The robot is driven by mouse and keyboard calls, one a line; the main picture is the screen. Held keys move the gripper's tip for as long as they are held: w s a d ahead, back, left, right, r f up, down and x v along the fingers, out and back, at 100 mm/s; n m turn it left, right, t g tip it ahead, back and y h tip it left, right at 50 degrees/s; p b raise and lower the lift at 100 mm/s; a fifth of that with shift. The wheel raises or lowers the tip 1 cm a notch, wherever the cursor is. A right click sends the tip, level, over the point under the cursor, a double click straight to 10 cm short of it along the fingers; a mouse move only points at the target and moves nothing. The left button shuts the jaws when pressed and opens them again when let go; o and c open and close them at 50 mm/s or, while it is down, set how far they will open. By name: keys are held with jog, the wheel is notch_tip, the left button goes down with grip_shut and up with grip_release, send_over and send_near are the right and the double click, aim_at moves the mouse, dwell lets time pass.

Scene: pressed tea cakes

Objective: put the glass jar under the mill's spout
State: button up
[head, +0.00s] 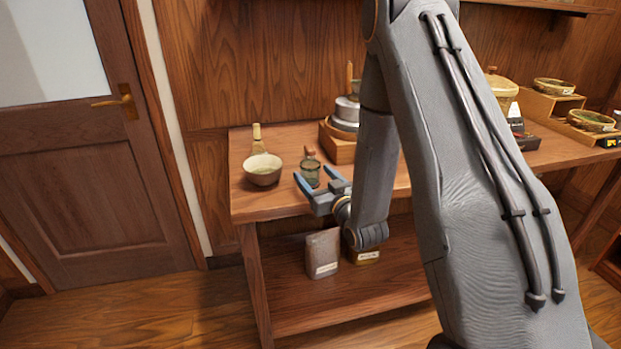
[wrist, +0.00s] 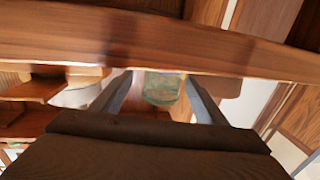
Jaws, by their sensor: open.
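A small greenish glass jar (head: 310,172) with a brown top stands upright on the wooden table near its front left. My gripper (head: 314,175) is open and empty at the table's front edge, its blue fingers pointing toward the jar. In the upside-down wrist view the jar (wrist: 163,90) shows between the two finger tips; whether they reach around it I cannot tell. The mill (head: 345,112), grey metal on a wooden box with an upright handle, stands behind and right of the jar, partly hidden by my arm. I cannot make out its spout.
A bowl (head: 262,170) with a whisk (head: 258,138) behind it stands left of the jar. The table's front edge (wrist: 160,40) crosses the wrist view. Bags (head: 322,253) stand on the lower shelf. Several bowls and boxes stand at right. A door (head: 85,190) is at left.

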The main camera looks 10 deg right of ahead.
aim_at(305, 166)
jog(key=shift+w+a+p, duration=0.3)
jog(key=shift+w, duration=0.7)
jog(key=shift+w+a+p, duration=0.25)
jog(key=shift+w+p, duration=0.05)
jog(key=shift+w, duration=0.75)
jog(key=shift+w+a+p, duration=0.3)
jog(key=shift+w, duration=0.7)
jog(key=c, duration=1.3)
